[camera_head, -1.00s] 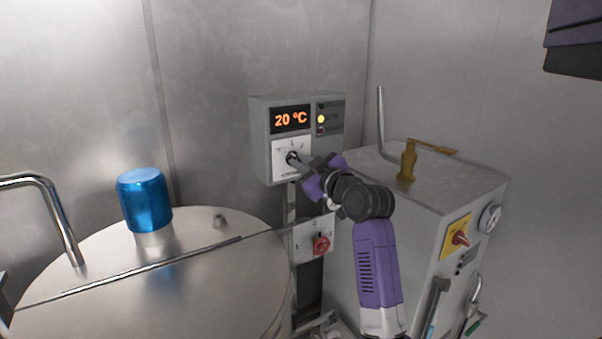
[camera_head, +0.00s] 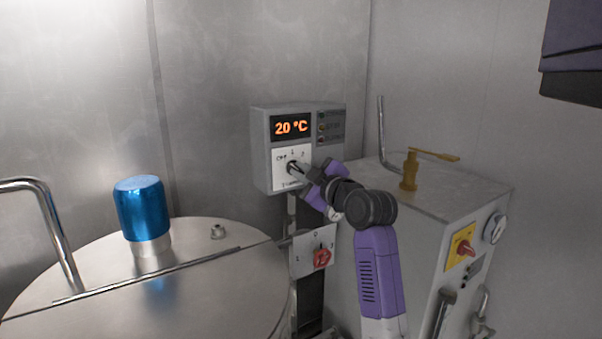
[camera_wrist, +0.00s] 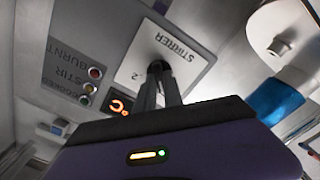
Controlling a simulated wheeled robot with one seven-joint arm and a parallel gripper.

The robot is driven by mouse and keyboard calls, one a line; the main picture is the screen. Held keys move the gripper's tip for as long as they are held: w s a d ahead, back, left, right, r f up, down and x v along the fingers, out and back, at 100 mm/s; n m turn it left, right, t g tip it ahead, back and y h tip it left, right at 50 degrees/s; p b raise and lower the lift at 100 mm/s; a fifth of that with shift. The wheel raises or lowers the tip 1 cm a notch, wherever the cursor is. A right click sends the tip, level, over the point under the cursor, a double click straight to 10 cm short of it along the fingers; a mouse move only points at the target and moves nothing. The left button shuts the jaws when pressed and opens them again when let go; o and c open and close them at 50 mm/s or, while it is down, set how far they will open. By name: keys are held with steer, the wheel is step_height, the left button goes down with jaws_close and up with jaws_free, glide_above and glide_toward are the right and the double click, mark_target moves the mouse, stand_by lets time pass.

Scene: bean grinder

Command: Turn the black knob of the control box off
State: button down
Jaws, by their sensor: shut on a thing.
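The grey control box (camera_head: 261,150) hangs at the back, with an orange "20 °C" display (camera_head: 291,127) and a column of small lights (camera_head: 321,127). Its black knob (camera_head: 291,167) sits on a white plate marked OFF below the display. My gripper (camera_head: 298,168) reaches it from the lower right, fingers closed on the knob. In the wrist view, the two fingers (camera_wrist: 158,88) meet the dark knob (camera_wrist: 157,67) on the plate reading STIRRER. The fingers hide most of the knob, so I cannot tell exactly where it points.
A red switch (camera_head: 321,258) on a white plate is below the box. A steel vessel (camera_head: 200,290) with a blue cap (camera_head: 143,205) stands at left. A grey cabinet (camera_head: 440,200) with a brass valve (camera_head: 409,170) stands at right, close behind my arm.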

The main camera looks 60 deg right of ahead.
steer(key=c, duration=1.5)
jaws_free()
steer(key=shift+o, duration=0.2)
steer(key=b+v, duration=0.1)
steer(key=v, duration=0.7)
steer(key=shift+w+d, duration=0.1)
